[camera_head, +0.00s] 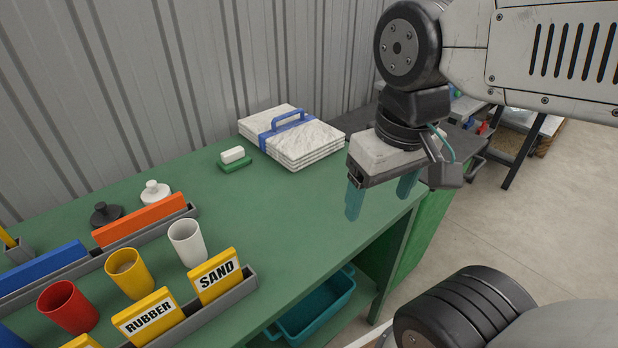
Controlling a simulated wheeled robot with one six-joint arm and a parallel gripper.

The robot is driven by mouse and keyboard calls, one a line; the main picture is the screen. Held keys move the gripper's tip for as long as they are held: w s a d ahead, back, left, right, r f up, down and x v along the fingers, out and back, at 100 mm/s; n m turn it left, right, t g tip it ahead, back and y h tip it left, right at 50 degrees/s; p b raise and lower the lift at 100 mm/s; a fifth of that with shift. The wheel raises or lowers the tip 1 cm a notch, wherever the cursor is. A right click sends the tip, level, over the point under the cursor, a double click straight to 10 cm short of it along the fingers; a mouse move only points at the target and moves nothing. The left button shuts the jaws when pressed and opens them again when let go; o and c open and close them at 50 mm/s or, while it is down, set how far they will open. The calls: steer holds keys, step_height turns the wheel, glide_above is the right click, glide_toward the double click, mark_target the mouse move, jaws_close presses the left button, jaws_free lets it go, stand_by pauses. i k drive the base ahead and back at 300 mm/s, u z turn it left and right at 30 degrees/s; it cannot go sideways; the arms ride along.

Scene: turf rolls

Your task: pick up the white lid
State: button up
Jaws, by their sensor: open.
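The white lid (156,193) sits upright on the green bench, knob up, behind the white cup and beside a black lid (105,215). The orange block in the grey rail stands just in front of it. My gripper (381,200) hangs above the right edge of the bench, far to the right of the white lid. Its two teal fingers are apart and nothing shows between them.
Red, yellow and white (187,243) cups stand between grey rails; the front rail (240,292) holds RUBBER and SAND cards. White slabs with a blue handle (292,138) and a green-and-white block (234,159) lie at the back. The bench's middle (285,220) is clear.

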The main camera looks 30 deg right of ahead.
mark_target(154, 192)
steer(key=k, duration=0.55)
steer(key=u, duration=0.8)
steer(key=i, duration=0.9)
steer(key=z, duration=0.35)
